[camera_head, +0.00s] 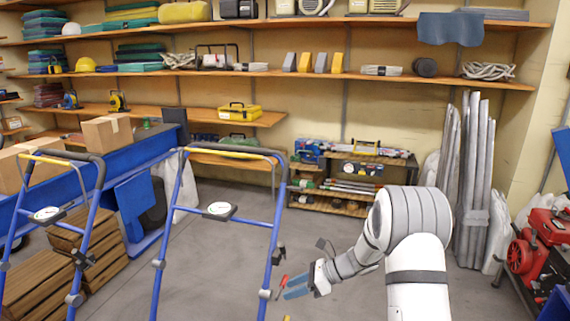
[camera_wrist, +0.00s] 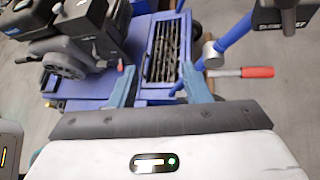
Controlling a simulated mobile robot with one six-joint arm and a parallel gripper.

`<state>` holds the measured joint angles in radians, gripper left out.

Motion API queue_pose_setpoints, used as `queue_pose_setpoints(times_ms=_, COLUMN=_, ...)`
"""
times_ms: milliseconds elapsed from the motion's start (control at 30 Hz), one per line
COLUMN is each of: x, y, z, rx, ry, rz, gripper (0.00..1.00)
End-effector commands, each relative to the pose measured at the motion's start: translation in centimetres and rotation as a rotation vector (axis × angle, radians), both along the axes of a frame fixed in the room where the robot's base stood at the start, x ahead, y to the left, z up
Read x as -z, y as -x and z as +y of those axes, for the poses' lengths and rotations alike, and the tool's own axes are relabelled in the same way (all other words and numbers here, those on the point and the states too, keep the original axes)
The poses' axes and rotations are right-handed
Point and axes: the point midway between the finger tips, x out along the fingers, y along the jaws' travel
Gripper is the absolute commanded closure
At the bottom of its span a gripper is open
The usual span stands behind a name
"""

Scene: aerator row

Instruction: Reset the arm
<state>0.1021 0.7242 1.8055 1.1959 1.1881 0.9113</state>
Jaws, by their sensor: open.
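My arm reaches down from the right in the head view, and my gripper (camera_head: 296,288) hangs beside the right leg of the nearer blue aerator handle (camera_head: 186,215). In the wrist view my gripper (camera_wrist: 157,82) is open, with a blue-grey finger on each side. I see nothing held between the fingers. Behind them is a blue aerator body (camera_wrist: 148,82) with a slatted grille and a black engine (camera_wrist: 75,40). A red-handled lever (camera_wrist: 243,72) lies just right of the right finger; the red grip (camera_head: 281,283) shows left of the fingers in the head view.
A second blue handle (camera_head: 90,215) stands at the left by wooden crates (camera_head: 100,258). A low rack (camera_head: 330,205) stands behind. Grey tubes (camera_head: 473,180) lean at the right, near a red machine (camera_head: 535,240). The floor between handle and rack is clear.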

Motion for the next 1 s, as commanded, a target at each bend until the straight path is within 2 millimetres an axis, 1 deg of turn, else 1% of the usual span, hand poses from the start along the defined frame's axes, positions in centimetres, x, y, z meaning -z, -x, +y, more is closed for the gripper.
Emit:
queue_pose_setpoints(times_ms=33, x=-3.7, y=1.4, z=-0.1, rx=-0.060, ry=0.043, rz=-0.061, gripper=0.57)
queue_pose_setpoints(times_ms=200, x=-10.8, y=6.1, z=-0.8, rx=-0.274, ry=0.188, rz=-0.256, gripper=0.57)
queue_pose_setpoints(times_ms=267, x=-13.1, y=7.8, z=-1.3, rx=-0.350, ry=0.239, rz=-0.322, gripper=0.57)
queue_pose_setpoints(times_ms=300, x=-14.6, y=8.9, z=-1.6, rx=-0.403, ry=0.272, rz=-0.367, gripper=0.57)
queue_pose_setpoints(times_ms=367, x=-16.7, y=10.6, z=-2.1, rx=-0.483, ry=0.323, rz=-0.433, gripper=0.57)
queue_pose_setpoints(times_ms=400, x=-18.1, y=11.8, z=-2.5, rx=-0.535, ry=0.356, rz=-0.478, gripper=0.57)
queue_pose_setpoints(times_ms=567, x=-23.3, y=16.3, z=-4.3, rx=-0.755, ry=0.488, rz=-0.644, gripper=0.57)
queue_pose_setpoints(times_ms=700, x=-27.3, y=20.1, z=-6.1, rx=-0.952, ry=0.604, rz=-0.779, gripper=0.57)
queue_pose_setpoints(times_ms=900, x=-32.4, y=25.0, z=-9.0, rx=-1.248, ry=0.769, rz=-0.948, gripper=0.57)
queue_pose_setpoints(times_ms=1000, x=-34.2, y=27.0, z=-10.3, rx=-1.383, ry=0.840, rz=-1.011, gripper=0.57)
